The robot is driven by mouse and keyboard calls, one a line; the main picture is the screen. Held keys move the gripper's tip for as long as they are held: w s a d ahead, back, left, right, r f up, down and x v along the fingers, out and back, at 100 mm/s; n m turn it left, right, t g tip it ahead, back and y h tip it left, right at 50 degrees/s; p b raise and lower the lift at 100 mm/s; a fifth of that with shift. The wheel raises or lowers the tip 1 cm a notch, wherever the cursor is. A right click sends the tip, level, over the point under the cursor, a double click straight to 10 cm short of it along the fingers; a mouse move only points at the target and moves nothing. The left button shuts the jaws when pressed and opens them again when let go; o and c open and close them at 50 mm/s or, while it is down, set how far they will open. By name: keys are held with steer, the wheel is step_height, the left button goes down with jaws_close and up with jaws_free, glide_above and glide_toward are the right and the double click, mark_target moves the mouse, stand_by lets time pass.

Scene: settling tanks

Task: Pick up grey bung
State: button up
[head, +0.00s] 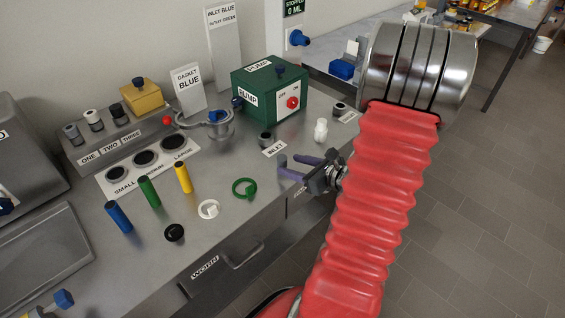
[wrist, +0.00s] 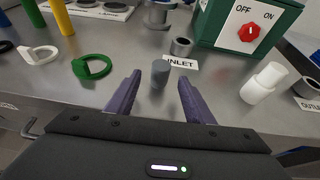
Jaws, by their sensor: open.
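The grey bung (wrist: 160,74) is a small plain cylinder standing upright on the steel bench, in front of the INLET card (wrist: 180,63). My gripper (wrist: 159,82) is open, its two purple fingers pointing toward the bung. In the wrist view the bung shows between the fingertips, near their ends, with a gap on either side. In the head view my gripper (head: 290,166) is low over the bench's front edge, and the bung (head: 282,160) is a small grey shape at the fingertips, partly hidden by them.
The inlet port (head: 265,139) stands behind the card, and the green pump box (head: 270,91) farther back. A white bottle (head: 320,130) is right of the bung. A green ring (head: 244,188) and white ring (head: 208,209) lie to the left. The bench between is clear.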

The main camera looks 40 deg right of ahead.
mark_target(286, 163)
steer(key=shift+w+f, duration=0.1)
steer(key=shift+w, duration=0.1)
steer(key=shift+x, duration=2.55)
steer(key=c, duration=1.2)
steer(key=shift+o, duration=0.2)
steer(key=shift+r, duration=5.1)
